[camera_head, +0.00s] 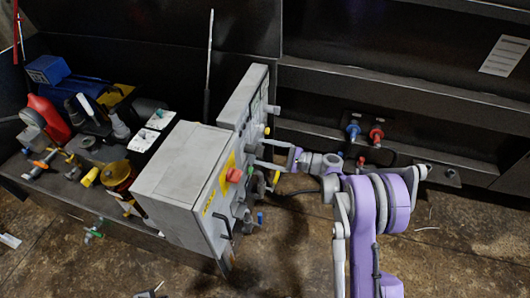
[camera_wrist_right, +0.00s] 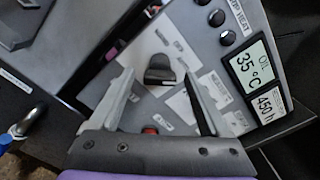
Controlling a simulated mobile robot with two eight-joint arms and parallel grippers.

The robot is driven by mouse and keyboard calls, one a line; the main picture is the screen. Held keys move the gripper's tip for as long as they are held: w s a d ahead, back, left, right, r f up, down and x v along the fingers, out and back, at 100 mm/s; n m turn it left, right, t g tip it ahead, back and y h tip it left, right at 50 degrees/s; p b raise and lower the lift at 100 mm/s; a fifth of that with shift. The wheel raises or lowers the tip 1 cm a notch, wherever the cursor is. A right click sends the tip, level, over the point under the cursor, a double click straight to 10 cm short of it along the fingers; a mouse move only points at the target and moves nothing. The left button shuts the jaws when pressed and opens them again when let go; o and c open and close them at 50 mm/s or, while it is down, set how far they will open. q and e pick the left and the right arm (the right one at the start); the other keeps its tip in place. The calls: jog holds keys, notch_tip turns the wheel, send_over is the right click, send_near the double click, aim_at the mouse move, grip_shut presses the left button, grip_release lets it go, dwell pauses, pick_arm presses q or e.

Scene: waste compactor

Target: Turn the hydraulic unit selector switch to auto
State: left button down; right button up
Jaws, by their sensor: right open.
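The dark selector knob (camera_wrist_right: 160,68) sits on a grey panel with pale label patches in the right wrist view. My right gripper (camera_wrist_right: 160,76) is open, with one finger on each side of the knob in the picture. I cannot tell whether either finger touches it. The label text beside the knob is too small to read. In the head view my right gripper (camera_head: 257,152) points left at the side face of the grey control box (camera_head: 243,96), with the knob itself not clear there.
A display (camera_wrist_right: 254,66) reads 35 °C, with black buttons (camera_wrist_right: 217,18) beside it. A larger grey cabinet (camera_head: 180,175) with a red button (camera_head: 234,175) stands close by. Blue (camera_head: 353,130) and red (camera_head: 376,135) fittings are on the wall to the right.

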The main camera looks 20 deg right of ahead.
pick_arm(q)
jog(key=shift+s+r+p, duration=0.1)
jog(key=shift+r+p, duration=0.5)
jog(key=shift+r, duration=0.15)
pick_arm(e)
jog(key=v, duration=1)
jog(key=shift+s+d, duration=0.3)
jog(key=s+a+r+n+g+h, duration=0.3)
jog(key=s+a+n+g+h, duration=0.25)
jog(key=s+a, duration=0.55)
jog(key=s+n+h, duration=0.9)
jog(key=s+n, duration=0.1)
jog(key=s, duration=0.9)
pick_arm(q)
notch_tip(320, 180, up, 23)
jog(key=w+t+p, duration=0.1)
jog(key=p, duration=1.9)
jog(key=shift+w+r, duration=0.2)
jog(key=shift+w, duration=0.15)
pick_arm(e)
notch_tip(320, 180, up, 23)
jog(key=w+d, duration=0.1)
jog(key=shift+f+t, duration=0.25)
jog(key=shift+t, duration=0.2)
